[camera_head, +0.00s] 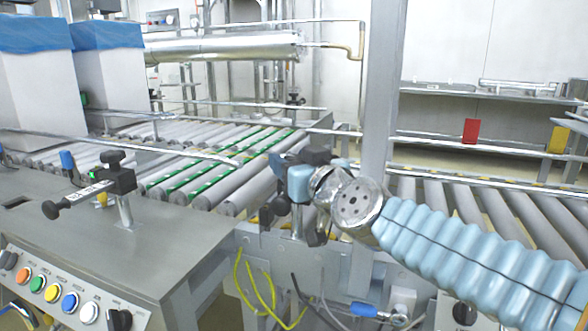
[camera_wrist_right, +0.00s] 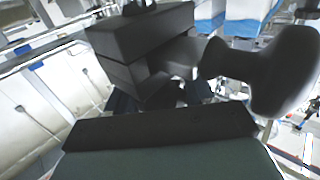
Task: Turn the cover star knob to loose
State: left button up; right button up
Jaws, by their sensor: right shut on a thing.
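A dark lobed star knob (camera_wrist_right: 285,75) shows at the upper right of the right wrist view, with a dark stem running left toward a black block (camera_wrist_right: 140,40). My right gripper (camera_head: 285,190) reaches in from the right in the head view to a clamp by the rail. It is shut on the star knob, but the contact is mostly hidden by the dark parts around it. A similar clamp (camera_head: 118,180) stands on the near metal cabinet at left, with a black knob on top and a labelled rod to its left. My left gripper is in neither view.
The roller conveyor (camera_head: 190,165) runs behind the clamps, with another roller section (camera_head: 500,215) at right. A button panel (camera_head: 70,295) fronts the metal cabinet. White boxes with blue liners (camera_head: 35,90) stand at back left. Yellow cables hang below the clamp at my gripper.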

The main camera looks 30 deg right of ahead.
aim_at(294, 155)
jog(key=shift+r, duration=0.15)
jog(key=o, duration=1)
jog(key=shift+c, duration=0.2)
jog(key=r+p, duration=0.2)
jog(key=r, duration=0.1)
jog(key=r+p, duration=0.1)
jog(key=shift+s+r, duration=0.2)
jog(key=shift+s, duration=0.05)
jog(key=s+a+r+p, duration=0.3)
jog(key=s+a+r, duration=0.4)
jog(key=s, duration=0.4)
jog(key=shift+s+r, duration=0.35)
jog(key=shift+r, duration=0.4)
